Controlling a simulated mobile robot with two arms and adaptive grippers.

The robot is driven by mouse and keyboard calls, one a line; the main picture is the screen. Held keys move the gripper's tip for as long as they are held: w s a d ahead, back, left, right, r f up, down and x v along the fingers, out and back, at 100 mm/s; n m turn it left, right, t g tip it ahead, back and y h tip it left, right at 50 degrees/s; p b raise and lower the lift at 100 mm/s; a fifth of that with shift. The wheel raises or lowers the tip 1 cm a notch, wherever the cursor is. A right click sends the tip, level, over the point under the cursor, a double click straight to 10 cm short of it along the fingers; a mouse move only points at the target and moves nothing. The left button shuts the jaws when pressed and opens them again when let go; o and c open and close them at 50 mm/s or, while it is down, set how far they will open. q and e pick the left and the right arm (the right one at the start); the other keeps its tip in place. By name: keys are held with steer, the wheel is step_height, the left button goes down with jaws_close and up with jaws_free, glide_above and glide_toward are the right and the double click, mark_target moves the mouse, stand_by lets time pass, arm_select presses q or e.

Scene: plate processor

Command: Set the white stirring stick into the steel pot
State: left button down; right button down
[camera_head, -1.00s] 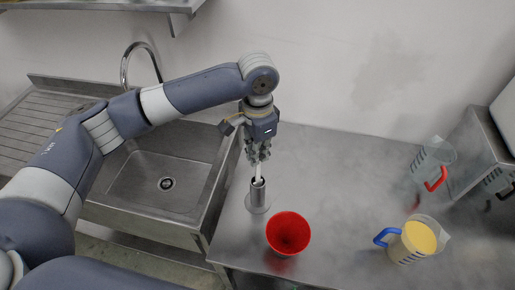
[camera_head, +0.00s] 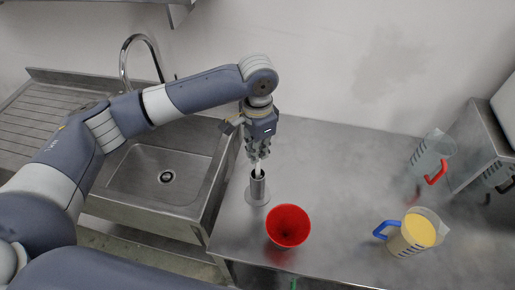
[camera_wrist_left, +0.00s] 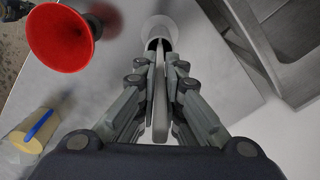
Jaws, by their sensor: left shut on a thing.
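My left gripper (camera_head: 258,155) is shut on the white stirring stick (camera_head: 259,167), which points down nearly upright. The steel pot (camera_head: 258,190) is a narrow upright cylinder on a round base, directly below the gripper on the steel table. The lower end of the stick is in the pot's mouth; how deep it reaches is hidden. In the left wrist view the stick (camera_wrist_left: 160,95) runs between the fingers toward the pot (camera_wrist_left: 159,32), whose rim is partly covered by the fingertips. My right gripper is not in view.
A red bowl-like funnel (camera_head: 288,226) stands close to the pot at front right. A jug with yellow contents and a blue handle (camera_head: 415,233) and a clear jug with a red handle (camera_head: 432,158) stand further right. A sink (camera_head: 160,178) lies left.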

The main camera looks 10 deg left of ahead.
arm_select(q)
steer(key=shift+f+b, duration=0.3)
steer(key=shift+f, duration=1)
steer(key=c, duration=1.7)
jaws_free()
steer(key=shift+o, duration=0.8)
steer(key=o, duration=0.5)
steer(key=shift+o, duration=0.2)
steer(key=shift+r, duration=0.15)
steer(key=shift+r+p, duration=0.55)
steer(key=shift+r, duration=2.35)
